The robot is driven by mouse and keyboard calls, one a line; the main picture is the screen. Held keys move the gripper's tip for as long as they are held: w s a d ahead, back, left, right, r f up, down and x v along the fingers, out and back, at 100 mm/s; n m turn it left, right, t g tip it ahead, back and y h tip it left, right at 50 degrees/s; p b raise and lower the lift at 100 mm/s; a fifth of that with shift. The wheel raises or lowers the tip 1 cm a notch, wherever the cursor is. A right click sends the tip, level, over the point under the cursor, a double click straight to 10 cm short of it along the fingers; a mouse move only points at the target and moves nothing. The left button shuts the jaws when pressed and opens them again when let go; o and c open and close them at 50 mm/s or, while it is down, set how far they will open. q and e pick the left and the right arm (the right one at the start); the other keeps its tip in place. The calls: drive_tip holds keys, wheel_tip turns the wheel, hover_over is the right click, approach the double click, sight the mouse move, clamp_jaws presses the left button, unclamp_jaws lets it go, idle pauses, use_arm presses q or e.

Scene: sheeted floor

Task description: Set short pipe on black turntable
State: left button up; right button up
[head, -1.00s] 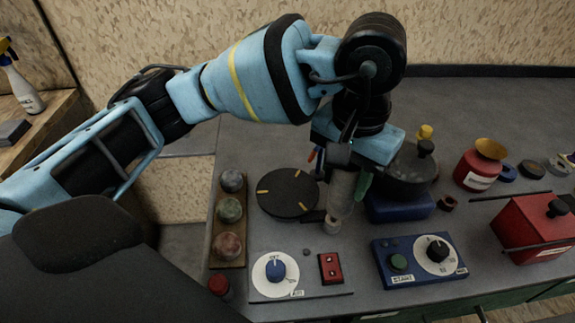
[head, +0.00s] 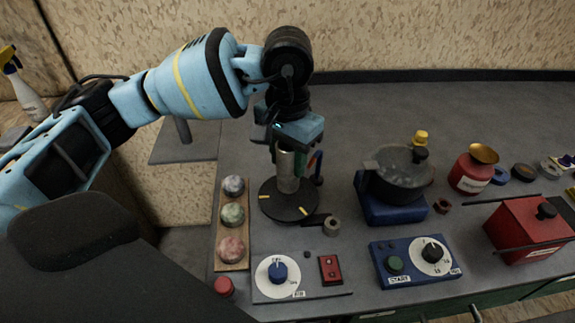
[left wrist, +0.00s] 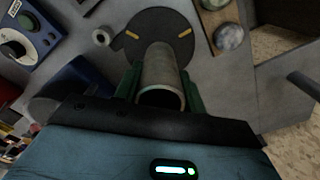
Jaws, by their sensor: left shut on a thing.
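The short pipe (head: 288,170) is a grey metal tube, held upright in my left gripper (head: 289,153). In the left wrist view the pipe (left wrist: 161,72) sits between the green fingers of my left gripper (left wrist: 158,85), its open end toward the camera. The black turntable (head: 272,203) is a round disc with yellow marks. The pipe's lower end overlaps the disc in the head view; I cannot tell whether it touches. The turntable (left wrist: 150,22) also shows beyond the pipe in the left wrist view. My right gripper is not in view.
A wooden strip with several round stones (head: 232,220) stands left of the turntable. A small grey ring (head: 332,225) lies to its right. A dark pan (head: 402,176) sits on a blue base farther right. Control panels (head: 417,262) line the front.

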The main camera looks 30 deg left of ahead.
use_arm(q)
drive_tip(key=shift+f, duration=1.25)
drive_tip(key=shift+f, duration=0.15)
drive_tip(key=o, duration=1.2)
drive_tip(key=shift+c, duration=0.2)
wheel_tip(320, 180, up, 12)
